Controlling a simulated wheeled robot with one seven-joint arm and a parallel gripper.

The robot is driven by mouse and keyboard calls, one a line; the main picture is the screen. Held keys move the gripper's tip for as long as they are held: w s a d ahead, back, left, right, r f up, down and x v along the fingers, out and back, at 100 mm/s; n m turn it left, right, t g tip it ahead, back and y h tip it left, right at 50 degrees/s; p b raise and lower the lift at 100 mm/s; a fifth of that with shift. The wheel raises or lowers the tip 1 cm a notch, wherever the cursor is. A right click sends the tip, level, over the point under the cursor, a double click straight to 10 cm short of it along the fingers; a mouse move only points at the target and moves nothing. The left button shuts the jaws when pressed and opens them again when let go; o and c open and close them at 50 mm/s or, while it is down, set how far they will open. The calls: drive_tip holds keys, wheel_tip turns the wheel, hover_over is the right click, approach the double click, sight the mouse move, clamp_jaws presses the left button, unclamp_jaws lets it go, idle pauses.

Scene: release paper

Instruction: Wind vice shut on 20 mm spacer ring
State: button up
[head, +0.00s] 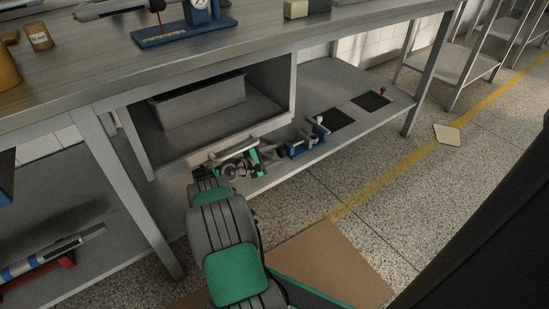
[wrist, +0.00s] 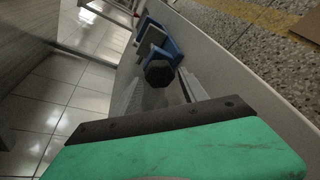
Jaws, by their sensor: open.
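A small blue vice (head: 305,144) with grey metal parts sits on the lower shelf under the bench. It also shows in the wrist view (wrist: 166,47), where a black many-sided knob (wrist: 158,73) on its near end faces my camera. My gripper (head: 264,158) is low by the shelf, just left of the vice. It is open and appears apart from the knob. A green finger piece with a dark edge fills the bottom of the wrist view. I cannot make out the spacer ring or whether anything is between the vice jaws.
A grey bin (head: 200,103) stands in the open compartment left of the vice. Two dark mats (head: 371,101) lie farther right on the shelf, with a red-topped item (head: 382,91) by one. The bench top (head: 100,75) overhangs the shelf. The floor in front is mostly clear.

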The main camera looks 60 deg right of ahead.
drive_tip(key=shift+x, duration=0.9)
drive_tip(key=shift+w, duration=0.1)
drive_tip(key=shift+c, duration=0.2)
drive_tip(key=c, duration=1.1)
drive_tip(key=shift+o, duration=0.2)
drive_tip(key=shift+m+t+h, duration=0.3)
drive_tip(key=shift+m, duration=0.3)
